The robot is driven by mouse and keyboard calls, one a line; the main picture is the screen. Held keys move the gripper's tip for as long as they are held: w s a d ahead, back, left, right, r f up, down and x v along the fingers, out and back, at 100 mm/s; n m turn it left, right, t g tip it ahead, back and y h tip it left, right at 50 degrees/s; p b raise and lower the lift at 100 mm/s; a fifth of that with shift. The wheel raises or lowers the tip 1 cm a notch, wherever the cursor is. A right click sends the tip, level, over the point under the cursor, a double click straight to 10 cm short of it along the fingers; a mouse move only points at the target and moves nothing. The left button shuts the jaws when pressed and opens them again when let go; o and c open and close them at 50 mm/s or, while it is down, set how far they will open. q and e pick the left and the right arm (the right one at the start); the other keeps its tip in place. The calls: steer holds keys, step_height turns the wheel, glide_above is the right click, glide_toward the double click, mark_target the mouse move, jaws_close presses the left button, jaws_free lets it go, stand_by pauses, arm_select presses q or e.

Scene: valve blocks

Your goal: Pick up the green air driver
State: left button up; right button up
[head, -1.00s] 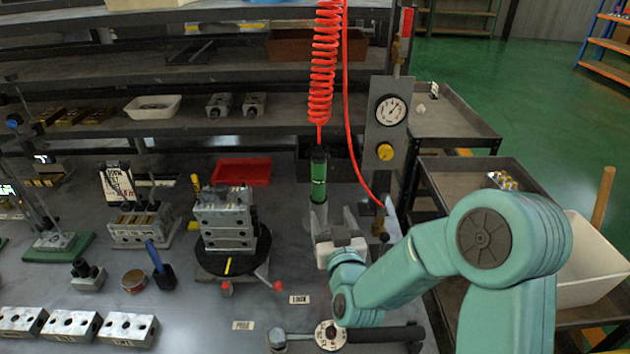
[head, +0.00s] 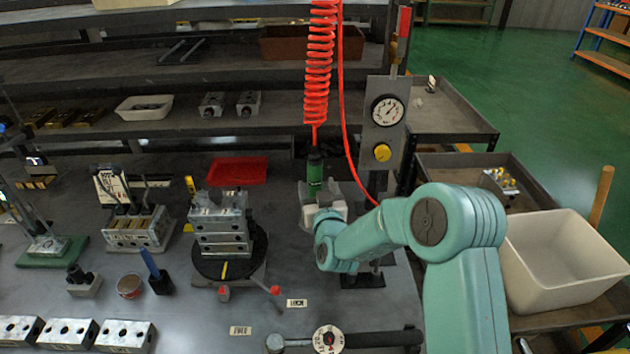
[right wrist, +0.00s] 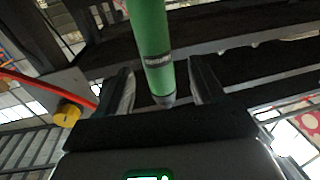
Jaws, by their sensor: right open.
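The green air driver (head: 315,176) hangs upright below the coiled red hose (head: 319,65), with a dark top. Its lower part is hidden behind my right gripper (head: 322,192) in the head view. In the right wrist view the green driver (right wrist: 152,45) comes down between the two dark fingers of the right gripper (right wrist: 160,92), and its grey lower tip shows. The fingers stand apart with gaps on both sides of the driver. My left gripper is not in view.
A valve block (head: 221,228) sits on a round dark turntable left of the driver. A gauge panel (head: 384,125) stands close on the right. A red tray (head: 237,171) lies behind the block, and a white bin (head: 562,262) is at the right.

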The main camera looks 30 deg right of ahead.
mark_target(316, 179)
steer(key=x, duration=0.2)
steer(key=p+x, duration=0.1)
steer(key=x, duration=0.1)
steer(key=shift+w+d+r, duration=0.2)
steer(key=shift+w+d, duration=0.05)
steer(key=shift+w, duration=0.1)
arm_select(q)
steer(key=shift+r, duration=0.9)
arm_select(e)
steer(key=shift+c, duration=0.3)
steer(key=c, duration=1.1)
steer(key=shift+w+r, duration=0.1)
jaws_close()
steer(key=shift+r, duration=0.1)
